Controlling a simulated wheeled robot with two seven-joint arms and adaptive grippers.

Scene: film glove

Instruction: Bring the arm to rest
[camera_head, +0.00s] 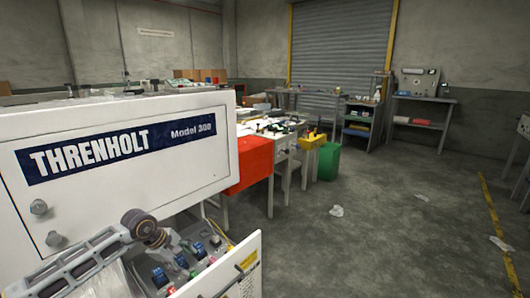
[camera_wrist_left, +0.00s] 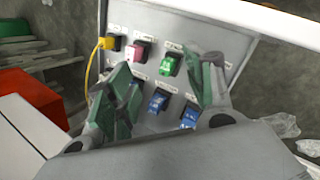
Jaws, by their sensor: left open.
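My left gripper (camera_wrist_left: 160,76) is open, its two green-padded fingers spread over a grey control panel (camera_wrist_left: 215,42). Nothing shows held between them. In the head view my left arm comes in at the lower left, over the same panel (camera_head: 211,249). My right gripper is in neither view.
A large white machine labelled THRENHOLT Model 300 (camera_head: 120,105) fills the left, close to my arm. A red bin (camera_head: 256,160), a yellow bin (camera_head: 310,142) and a green bin (camera_head: 328,162) stand beyond it. The floor to the right is mostly clear, with scattered plastic scraps (camera_head: 336,211).

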